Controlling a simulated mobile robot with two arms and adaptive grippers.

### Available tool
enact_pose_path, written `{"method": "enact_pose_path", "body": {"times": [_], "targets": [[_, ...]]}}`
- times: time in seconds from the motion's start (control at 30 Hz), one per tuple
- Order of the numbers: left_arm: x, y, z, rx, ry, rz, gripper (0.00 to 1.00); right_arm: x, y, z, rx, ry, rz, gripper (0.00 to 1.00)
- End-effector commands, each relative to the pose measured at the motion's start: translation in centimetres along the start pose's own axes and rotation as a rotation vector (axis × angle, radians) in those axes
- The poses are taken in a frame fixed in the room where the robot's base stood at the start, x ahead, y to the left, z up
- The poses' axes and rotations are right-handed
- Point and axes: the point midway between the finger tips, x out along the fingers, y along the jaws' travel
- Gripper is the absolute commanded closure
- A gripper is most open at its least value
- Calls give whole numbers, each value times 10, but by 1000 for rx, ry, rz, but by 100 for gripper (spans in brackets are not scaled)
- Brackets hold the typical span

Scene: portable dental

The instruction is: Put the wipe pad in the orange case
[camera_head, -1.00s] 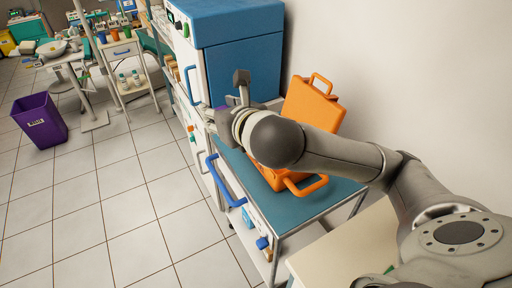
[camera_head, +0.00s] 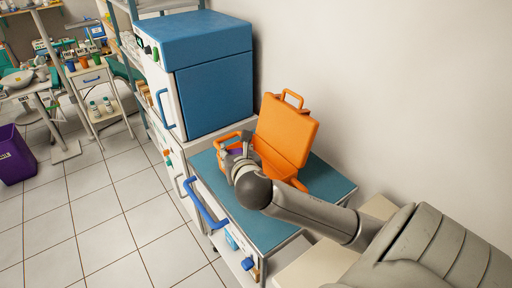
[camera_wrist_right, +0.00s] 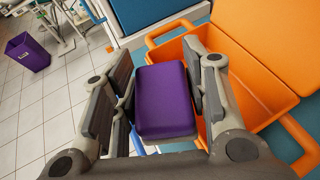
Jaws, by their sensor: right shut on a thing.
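The orange case (camera_head: 286,128) stands open on the blue-topped cart (camera_head: 268,229), its lid raised at the back. Its tray also shows in the right wrist view (camera_wrist_right: 262,88), to the right of my gripper. My right gripper (camera_head: 243,148) is at the front left of the case in the head view. In the right wrist view the gripper (camera_wrist_right: 163,95) is shut on the purple wipe pad (camera_wrist_right: 165,102), with a finger pressed at each side. The pad appears above the near edge of the tray; its exact height cannot be told. My left gripper is not in view.
A tall blue and white cabinet (camera_head: 213,92) stands behind the cart. A blue handle (camera_head: 203,204) juts from the cart's left side. A white wall is at the right. A purple bin (camera_head: 14,156) stands on the open tiled floor at the left.

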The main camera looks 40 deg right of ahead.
Motion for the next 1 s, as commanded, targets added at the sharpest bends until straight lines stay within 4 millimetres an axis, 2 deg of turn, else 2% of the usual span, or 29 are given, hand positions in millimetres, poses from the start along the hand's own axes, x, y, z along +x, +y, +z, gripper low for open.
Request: {"method": "enact_pose_path", "body": {"times": [0.17, 0.53, 0.7, 0.83, 1.0], "targets": [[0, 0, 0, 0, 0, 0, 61, 16, -12, -5, 4, 2, -14, 78], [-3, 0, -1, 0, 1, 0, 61, 93, -46, -9, 7, 2, -13, 78], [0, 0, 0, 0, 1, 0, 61, 123, -56, -29, 7, 4, -12, 78], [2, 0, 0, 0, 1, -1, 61, 140, -61, -38, 7, 1, -9, 78], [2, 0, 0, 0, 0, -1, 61, 149, -65, -43, 5, 0, -10, 78]]}}
